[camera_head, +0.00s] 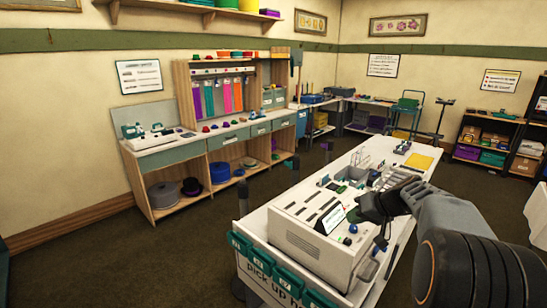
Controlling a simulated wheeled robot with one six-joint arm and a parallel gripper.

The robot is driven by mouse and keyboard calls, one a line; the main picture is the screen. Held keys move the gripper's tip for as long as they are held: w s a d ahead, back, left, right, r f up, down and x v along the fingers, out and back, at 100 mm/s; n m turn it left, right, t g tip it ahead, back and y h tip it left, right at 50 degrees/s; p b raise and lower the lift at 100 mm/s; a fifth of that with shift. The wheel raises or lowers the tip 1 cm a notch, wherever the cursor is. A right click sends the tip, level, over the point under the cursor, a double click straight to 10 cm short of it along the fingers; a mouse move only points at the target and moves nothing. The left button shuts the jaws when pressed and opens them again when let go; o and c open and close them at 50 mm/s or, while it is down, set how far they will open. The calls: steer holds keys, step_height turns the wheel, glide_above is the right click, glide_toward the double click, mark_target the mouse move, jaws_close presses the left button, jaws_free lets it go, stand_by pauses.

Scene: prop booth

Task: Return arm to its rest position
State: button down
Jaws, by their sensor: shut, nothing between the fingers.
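My gripper (372,212) is in the lower right of the head view, at the end of my grey and black arm. It is dark and small in the picture, and its fingers are shut with nothing visible in them. It appears in front of the white table (378,272), beside the beige machine (306,238) and a small tilted card (330,217) on it. I cannot tell how high the gripper is above the tabletop. The arm comes in from the lower right corner and hides part of the table's right side.
The white table carries several small items and a yellow sheet (418,161). A wooden workbench (215,140) with shelves stands along the left wall. Dark shelves (486,140) stand at the right. The carpet (165,262) at left is clear.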

steer(key=s+f+m+g, duration=0.1)
steer(key=s+f, duration=0.1)
steer(key=s+f+m+h, duration=0.1)
steer(key=s+f, duration=0.1)
steer(key=shift+s+f+g, duration=0.2)
steer(key=shift+f+g, duration=0.1)
steer(key=shift+g, duration=0.1)
steer(key=s+a+n+h, duration=0.1)
steer(key=s+a+h, duration=0.1)
steer(key=s+a, duration=0.3)
steer(key=s+a+r+n+h, duration=0.1)
steer(key=s+a+h, duration=0.2)
steer(key=s, duration=0.9)
steer(key=shift+s+a+r+n, duration=0.15)
steer(key=shift+s+a+n, duration=0.2)
steer(key=shift+a, duration=1.25)
